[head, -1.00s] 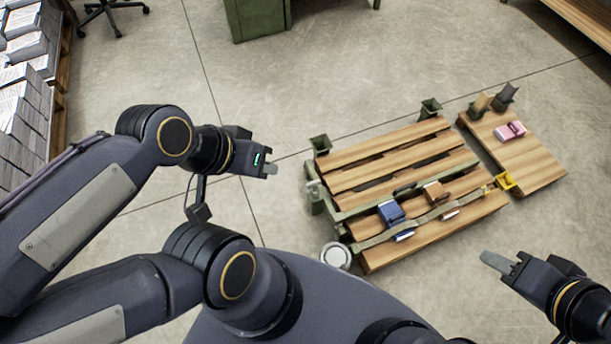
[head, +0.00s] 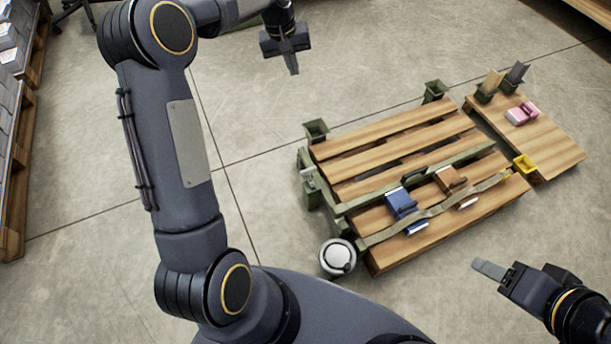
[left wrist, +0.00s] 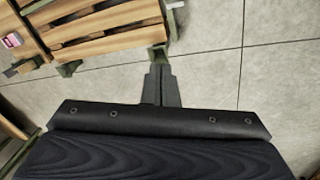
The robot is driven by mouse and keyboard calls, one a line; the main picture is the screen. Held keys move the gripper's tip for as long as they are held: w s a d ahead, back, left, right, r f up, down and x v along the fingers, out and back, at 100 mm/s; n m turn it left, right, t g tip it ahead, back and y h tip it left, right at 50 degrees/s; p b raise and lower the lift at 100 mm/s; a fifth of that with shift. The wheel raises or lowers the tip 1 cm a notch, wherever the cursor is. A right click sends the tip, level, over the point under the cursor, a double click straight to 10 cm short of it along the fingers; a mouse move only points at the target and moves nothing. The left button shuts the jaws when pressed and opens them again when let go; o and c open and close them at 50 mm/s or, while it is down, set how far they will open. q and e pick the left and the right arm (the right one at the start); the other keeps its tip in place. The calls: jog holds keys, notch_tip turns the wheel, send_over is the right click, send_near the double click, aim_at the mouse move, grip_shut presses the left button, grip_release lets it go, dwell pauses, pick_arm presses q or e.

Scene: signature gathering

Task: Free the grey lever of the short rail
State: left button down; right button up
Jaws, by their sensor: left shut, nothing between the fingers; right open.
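A small light grey lever (head: 309,174) sits on the short green rail (head: 303,158) along the left end of the wooden pallet (head: 385,248). It is small, and I cannot tell its exact position. My left gripper (head: 292,68) is shut and empty. It is up and left of the pallet, well apart from the lever. In the left wrist view its closed fingers (left wrist: 163,82) point toward the pallet's corner (left wrist: 100,47). I cannot make out the lever there. My right gripper (head: 489,270) is open and empty, right of the pallet's front corner.
A long green rail (head: 365,202) crosses the pallet, with a blue clamp (head: 400,203), a brown block (head: 450,180) and a grey strap (head: 435,212). Green cups (head: 316,130) stand at the far corners. A round white-topped canister (head: 338,256) stands near the front left. Floor left of the pallet is clear.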

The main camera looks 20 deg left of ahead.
pick_arm(q)
jog(key=n+g+b, duration=0.2)
jog(key=b, duration=0.5)
send_over(310, 179)
jog(key=w+a, duration=0.6)
notch_tip(310, 179, down, 25)
notch_tip(310, 179, down, 15)
jog(key=n+b, duration=0.1)
jog(key=b, duration=0.3)
jog(key=shift+w+a+n+g+y, duration=0.15)
jog(key=shift+a+n+g+y, duration=0.15)
jog(key=shift+a+n, duration=0.15)
pick_arm(e)
notch_tip(310, 179, down, 14)
jog(key=shift+r, duration=0.15)
pick_arm(q)
jog(key=shift+f, duration=0.1)
notch_tip(310, 179, down, 11)
jog(key=b, duration=0.4)
jog(key=shift+s+d+r+p, duration=0.25)
jog(key=shift+s+d+r, duration=0.55)
jog(key=shift+d, duration=0.1)
jog(key=shift+s+d+r+p, duration=0.2)
jog(key=shift+s+d+r, duration=0.45)
jog(key=shift+s+d, duration=0.15)
pick_arm(e)
jog(key=shift+f, duration=1.45)
jog(key=shift+r, duration=0.1)
